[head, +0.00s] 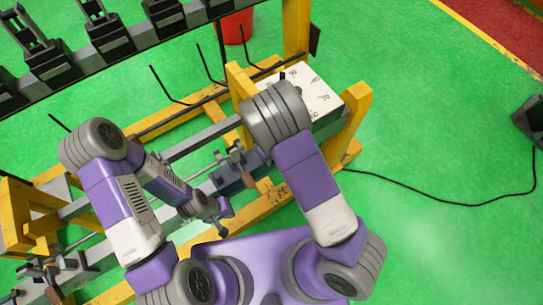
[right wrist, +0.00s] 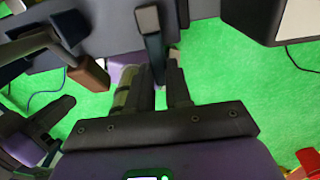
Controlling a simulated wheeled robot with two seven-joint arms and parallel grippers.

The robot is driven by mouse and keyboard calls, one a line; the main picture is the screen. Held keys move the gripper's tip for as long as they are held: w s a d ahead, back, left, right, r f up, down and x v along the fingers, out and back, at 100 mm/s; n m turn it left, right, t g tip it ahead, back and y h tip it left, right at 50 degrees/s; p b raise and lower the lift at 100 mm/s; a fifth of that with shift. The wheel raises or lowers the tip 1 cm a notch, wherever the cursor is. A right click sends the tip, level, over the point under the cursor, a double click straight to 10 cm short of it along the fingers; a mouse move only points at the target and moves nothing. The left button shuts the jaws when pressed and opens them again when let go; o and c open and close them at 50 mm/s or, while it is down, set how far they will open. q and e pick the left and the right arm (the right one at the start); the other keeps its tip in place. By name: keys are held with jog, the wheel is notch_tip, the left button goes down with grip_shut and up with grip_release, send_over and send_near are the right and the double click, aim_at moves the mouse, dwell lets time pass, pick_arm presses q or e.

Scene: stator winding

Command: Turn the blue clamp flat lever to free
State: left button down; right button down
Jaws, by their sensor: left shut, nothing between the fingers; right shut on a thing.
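The blue clamp (head: 232,181) shows in the head view as a dark blue block on the grey rail of the yellow frame. In the right wrist view a flat dark blue lever (right wrist: 155,58) with a pale end stands between my right gripper's fingers (right wrist: 162,88), which are shut on it. In the head view my right arm's elbow hides the right gripper. My left gripper (head: 223,207) is shut and empty near the rail, just below the blue clamp in the picture. Its fingertips are small and hard to make out.
A dark lever with a brown block (right wrist: 90,76) is left of my right fingers. A white box (head: 318,97) sits at the rail's right end. A row of black clamps (head: 110,38) crosses the top left. A red bucket (head: 235,27) stands behind.

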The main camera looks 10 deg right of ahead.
jog(key=c, duration=1)
grip_release()
jog(key=shift+c, duration=0.2)
notch_tip(320, 180, up, 8)
jog(key=shift+f+p, duration=0.2)
jog(key=shift+p, duration=0.4)
jog(key=shift+f, duration=0.1)
jog(key=s+d+f+n+g+b, duration=0.1)
jog(key=s+d+f+n+b, duration=0.25)
jog(key=f+n, duration=0.45)
jog(key=s+d+f+n+b, duration=0.25)
jog(key=s+f+n, duration=0.25)
jog(key=f, duration=0.4)
jog(key=s+a+f+n+y+b, duration=0.2)
jog(key=s+f+n+b, duration=0.1)
jog(key=n, duration=0.5)
jog(key=s+a+f+n+t+y+b, duration=0.1)
jog(key=s+a+f+n+y+b, duration=0.1)
jog(key=f+n, duration=0.4)
jog(key=shift+s+a+n+t+b, duration=0.3)
jog(key=shift+s+n+b, duration=0.45)
jog(key=shift+n+b, duration=0.25)
